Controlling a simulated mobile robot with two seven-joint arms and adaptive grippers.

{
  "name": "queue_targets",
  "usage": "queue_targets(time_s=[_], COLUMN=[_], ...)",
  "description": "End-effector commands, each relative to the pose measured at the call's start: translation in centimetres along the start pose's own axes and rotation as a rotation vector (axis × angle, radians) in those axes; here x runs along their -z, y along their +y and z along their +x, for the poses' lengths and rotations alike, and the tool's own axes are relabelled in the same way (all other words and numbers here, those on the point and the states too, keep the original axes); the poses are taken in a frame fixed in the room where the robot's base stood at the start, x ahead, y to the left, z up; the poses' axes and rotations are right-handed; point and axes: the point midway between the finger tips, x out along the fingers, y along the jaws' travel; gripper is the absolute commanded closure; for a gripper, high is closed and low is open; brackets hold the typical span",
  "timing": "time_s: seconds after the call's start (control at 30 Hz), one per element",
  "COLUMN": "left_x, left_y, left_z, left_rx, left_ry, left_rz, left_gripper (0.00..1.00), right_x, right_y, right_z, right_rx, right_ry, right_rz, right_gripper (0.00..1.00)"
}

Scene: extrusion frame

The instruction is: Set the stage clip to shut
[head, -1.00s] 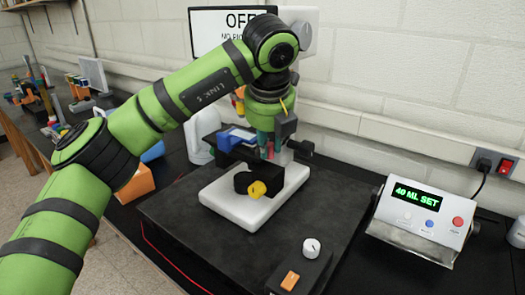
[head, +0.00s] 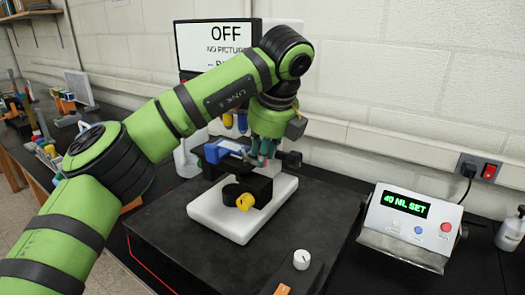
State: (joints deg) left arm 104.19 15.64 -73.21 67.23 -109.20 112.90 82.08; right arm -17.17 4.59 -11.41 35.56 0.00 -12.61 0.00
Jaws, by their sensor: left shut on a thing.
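A microscope stands on a white base (head: 229,222) with a black stage (head: 257,184) and a yellow knob (head: 245,202). A blue part (head: 213,151) shows at the left of the stage. My left gripper (head: 262,158) points down at the right rear of the stage, its teal fingers shut on a small part there, by its place the stage clip. The fingers hide most of that part, so I cannot see its position clearly. My right gripper is not in view.
The microscope stands on a dark mat (head: 180,232). A screen reading OFF (head: 213,40) is behind my arm. A display box reading 40 ML SET (head: 409,222) stands to the right, and a white dial (head: 301,259) in front. A bottle (head: 512,232) stands at the far right.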

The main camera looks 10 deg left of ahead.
Motion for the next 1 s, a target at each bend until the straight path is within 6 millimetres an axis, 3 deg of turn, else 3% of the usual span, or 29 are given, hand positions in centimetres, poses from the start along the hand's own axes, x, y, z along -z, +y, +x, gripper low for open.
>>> queue_targets(time_s=[0.17,0.2,0.23,0.67,0.77,1.0], left_x=[-0.1,-0.1,-0.1,-0.1,-0.1,-0.1], left_y=[0.0,0.0,0.0,0.0,0.0,0.0], left_z=[0.0,0.0,0.0,-0.7,-2.1,-7.3], left_rx=[0.001,0.001,0.001,0.003,0.003,0.003], left_ry=[-0.002,-0.002,-0.002,-0.002,-0.003,-0.006], left_rz=[-0.002,-0.001,-0.001,0.0,0.0,-0.002], left_gripper=[1.0,0.7,0.58,0.57,0.57,0.57], right_x=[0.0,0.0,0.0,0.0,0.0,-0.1], right_y=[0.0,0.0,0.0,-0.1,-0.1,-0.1], right_z=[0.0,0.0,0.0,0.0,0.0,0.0], right_rx=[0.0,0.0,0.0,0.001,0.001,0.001], right_ry=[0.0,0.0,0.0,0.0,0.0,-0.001], right_rz=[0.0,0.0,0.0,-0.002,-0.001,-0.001], right_gripper=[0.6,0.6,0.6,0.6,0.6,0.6])
